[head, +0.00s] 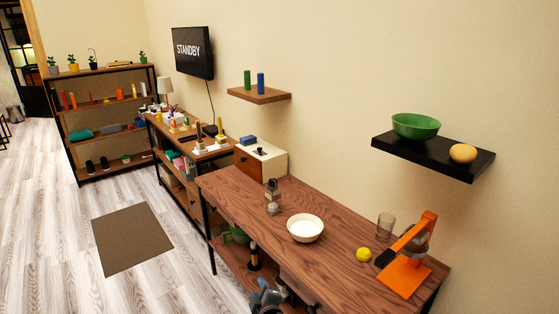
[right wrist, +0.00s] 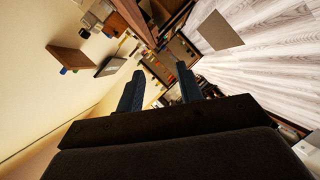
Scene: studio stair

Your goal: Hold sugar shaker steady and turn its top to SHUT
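A small upright glass-and-metal item (head: 272,188), which looks like the sugar shaker, stands on the wooden table near its left front part in the head view. A small greyish rounded piece (head: 272,209) shows just in front of it. The setting of the top is too small to read. My right gripper (head: 268,294) is at the bottom edge of the head view, in front of the table and well apart from the shaker. In the right wrist view its two fingers (right wrist: 159,70) stand apart with nothing between them. My left gripper is not in view.
A black shelf (head: 440,160) hangs above the right end.

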